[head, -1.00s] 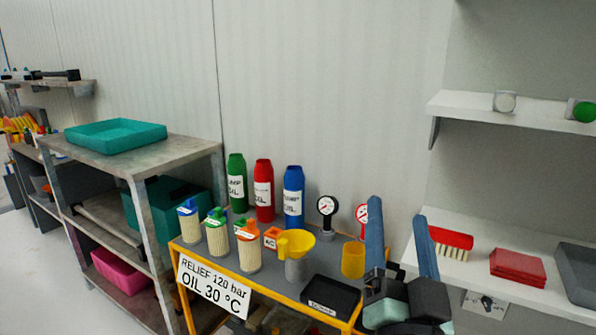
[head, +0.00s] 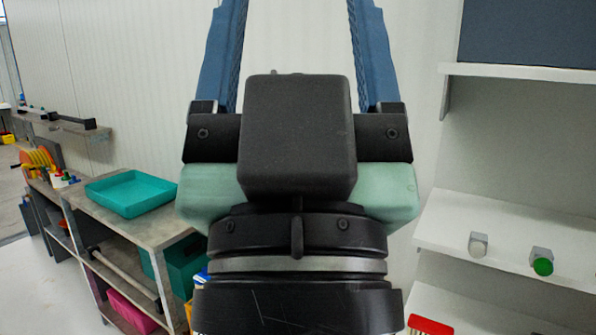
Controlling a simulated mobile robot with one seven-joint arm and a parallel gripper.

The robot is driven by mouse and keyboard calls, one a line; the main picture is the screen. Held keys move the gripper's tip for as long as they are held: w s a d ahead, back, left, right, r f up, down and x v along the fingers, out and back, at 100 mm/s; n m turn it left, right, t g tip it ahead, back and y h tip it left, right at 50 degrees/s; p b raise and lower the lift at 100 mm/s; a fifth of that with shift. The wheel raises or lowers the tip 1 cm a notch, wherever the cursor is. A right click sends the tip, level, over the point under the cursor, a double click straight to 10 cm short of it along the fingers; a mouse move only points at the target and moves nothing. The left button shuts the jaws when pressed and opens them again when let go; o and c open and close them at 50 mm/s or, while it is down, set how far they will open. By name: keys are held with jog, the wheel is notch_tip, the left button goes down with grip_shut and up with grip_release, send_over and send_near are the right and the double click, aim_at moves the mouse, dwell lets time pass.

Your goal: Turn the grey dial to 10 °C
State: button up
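My gripper (head: 300,15) fills the middle of the head view. Its two blue fingers stand wide apart, with only pale wall between them, and their tips run off the top edge. It is open and empty. No dial with a readable scale shows now. The plate with a small dark knob, seen earlier under the right-hand bench, is out of view. A grey-white round piece (head: 478,244) sits on the white shelf at the right; I cannot tell whether it is a dial. My gripper is left of it and apart from it.
A green-faced round piece (head: 541,261) sits on the same white shelf (head: 450,228). A higher shelf (head: 530,72) holds a dark blue panel. A teal tray (head: 125,192) lies on the metal rack at left. My arm hides the middle.

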notch_tip(320, 180, up, 21)
jog(key=p, duration=1.8)
jog(key=shift+f, duration=0.15)
